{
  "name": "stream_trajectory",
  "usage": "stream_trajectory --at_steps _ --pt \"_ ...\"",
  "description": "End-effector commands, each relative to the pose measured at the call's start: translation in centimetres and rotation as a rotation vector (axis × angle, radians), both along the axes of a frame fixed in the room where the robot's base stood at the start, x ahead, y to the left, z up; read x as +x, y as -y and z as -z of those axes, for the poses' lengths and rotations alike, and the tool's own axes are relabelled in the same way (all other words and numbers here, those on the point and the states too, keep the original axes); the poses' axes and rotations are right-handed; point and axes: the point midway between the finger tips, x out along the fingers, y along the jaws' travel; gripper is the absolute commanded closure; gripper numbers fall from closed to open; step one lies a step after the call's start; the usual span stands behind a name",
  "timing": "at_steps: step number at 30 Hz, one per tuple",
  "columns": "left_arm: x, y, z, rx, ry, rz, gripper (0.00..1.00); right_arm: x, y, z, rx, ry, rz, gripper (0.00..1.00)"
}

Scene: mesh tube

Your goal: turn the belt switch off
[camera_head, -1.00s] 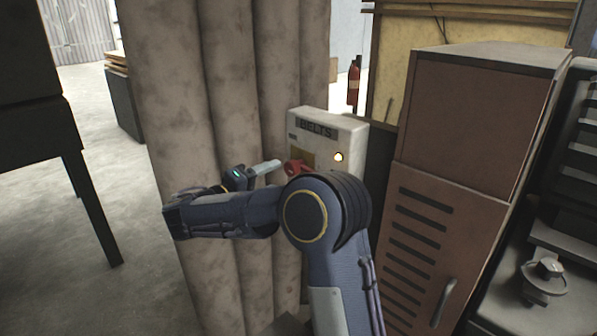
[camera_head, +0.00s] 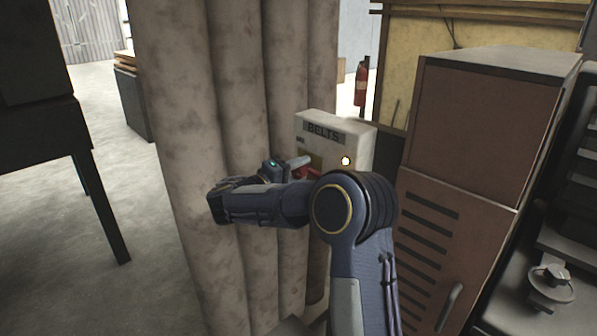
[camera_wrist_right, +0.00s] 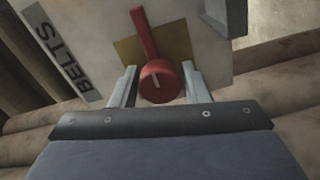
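The belt switch is a white box (camera_head: 360,138) labelled BELTS, with a lit yellowish lamp (camera_head: 345,161) on its front. Its red handle (camera_head: 307,173) is mostly hidden behind my right arm in the head view. In the right wrist view the red handle (camera_wrist_right: 160,80) shows whole, a round knob with a lever, in front of a yellow plate (camera_wrist_right: 128,50). My right gripper (camera_wrist_right: 160,84) is open, with one finger on each side of the red knob and gaps visible. In the head view a fingertip of the right gripper (camera_head: 298,162) is near the handle. My left gripper is not in view.
Thick grey-brown columns (camera_head: 230,120) stand directly behind and left of the box. A brown cabinet (camera_head: 465,130) stands close on the right. A dark table (camera_head: 45,120) is at the left, with open floor (camera_head: 150,240) between.

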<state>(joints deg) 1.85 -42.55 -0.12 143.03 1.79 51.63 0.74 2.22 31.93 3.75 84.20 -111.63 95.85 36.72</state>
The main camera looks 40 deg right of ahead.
Motion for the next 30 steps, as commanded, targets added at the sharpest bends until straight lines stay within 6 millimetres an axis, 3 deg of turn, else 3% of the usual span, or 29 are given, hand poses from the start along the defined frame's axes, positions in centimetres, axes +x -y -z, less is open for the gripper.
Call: stream_trajectory --at_steps 1,6,17,30 --pt "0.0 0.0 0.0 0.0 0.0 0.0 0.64 0.0 0.0 0.0 0.0 0.0 0.0 0.65" --pt "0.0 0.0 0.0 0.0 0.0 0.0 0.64 0.0 0.0 0.0 0.0 0.0 0.0 0.87" --pt "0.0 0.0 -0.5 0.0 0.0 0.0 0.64 0.0 -0.1 -0.1 -0.004 -0.059 -0.001 0.87" --pt "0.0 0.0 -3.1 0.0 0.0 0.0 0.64 0.0 -0.1 -0.3 -0.034 -0.405 -0.002 0.87"
